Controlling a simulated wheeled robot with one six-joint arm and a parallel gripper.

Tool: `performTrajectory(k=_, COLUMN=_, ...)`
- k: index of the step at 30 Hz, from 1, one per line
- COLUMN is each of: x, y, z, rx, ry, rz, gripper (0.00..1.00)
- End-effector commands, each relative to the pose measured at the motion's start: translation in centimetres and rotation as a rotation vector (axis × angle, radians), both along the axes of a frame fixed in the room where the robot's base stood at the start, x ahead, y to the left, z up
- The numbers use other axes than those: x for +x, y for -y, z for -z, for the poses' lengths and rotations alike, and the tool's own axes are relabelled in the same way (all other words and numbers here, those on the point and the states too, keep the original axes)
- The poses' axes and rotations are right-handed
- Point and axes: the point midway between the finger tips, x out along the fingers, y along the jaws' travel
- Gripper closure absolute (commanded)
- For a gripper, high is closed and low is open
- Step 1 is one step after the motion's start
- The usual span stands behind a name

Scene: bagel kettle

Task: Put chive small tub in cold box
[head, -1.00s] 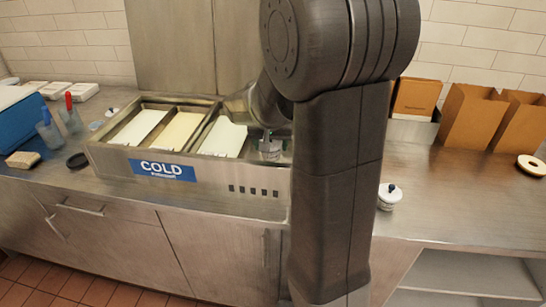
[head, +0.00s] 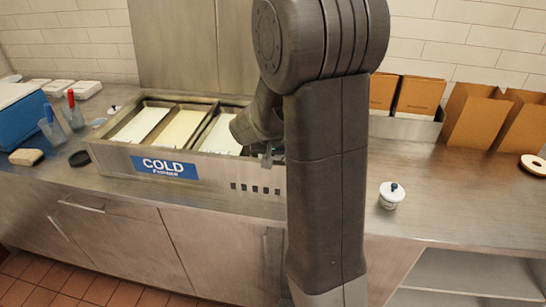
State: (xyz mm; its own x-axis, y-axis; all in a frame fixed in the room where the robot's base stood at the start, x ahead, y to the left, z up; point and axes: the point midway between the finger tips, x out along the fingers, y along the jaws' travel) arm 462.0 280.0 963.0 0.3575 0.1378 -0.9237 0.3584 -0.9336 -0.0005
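A steel unit with a blue COLD label (head: 163,168) stands on the counter, left of my arm. It holds several long pans with pale contents. A small white tub (head: 390,199) with a dark blue knob on top stands upright on the counter, right of my arm; no chive marking is readable on it. My gripper (head: 268,158) is at the right end of the COLD unit, partly hidden by my arm. Its fingers are too small and covered to show whether they are open or hold anything. A blue box (head: 18,122) with a pale lid stands at far left.
Bottles with blue and red tops (head: 72,112), a sponge-like block (head: 26,157) and a black disc (head: 79,159) are at left. A ring-shaped bagel (head: 533,164) lies far right. Counter around the white tub is clear.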

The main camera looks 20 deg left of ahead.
Motion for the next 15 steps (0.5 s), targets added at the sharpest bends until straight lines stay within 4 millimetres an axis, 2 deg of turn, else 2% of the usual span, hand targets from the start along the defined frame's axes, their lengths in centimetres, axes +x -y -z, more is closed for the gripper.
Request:
performTrajectory(k=10, x=0.0, y=0.0, z=-0.4, rx=0.000, ry=0.000, rz=0.000, gripper=0.18)
performTrajectory(k=15, x=-0.6, y=0.2, z=-2.3, rx=0.003, ry=0.004, rz=-0.002, gripper=0.18)
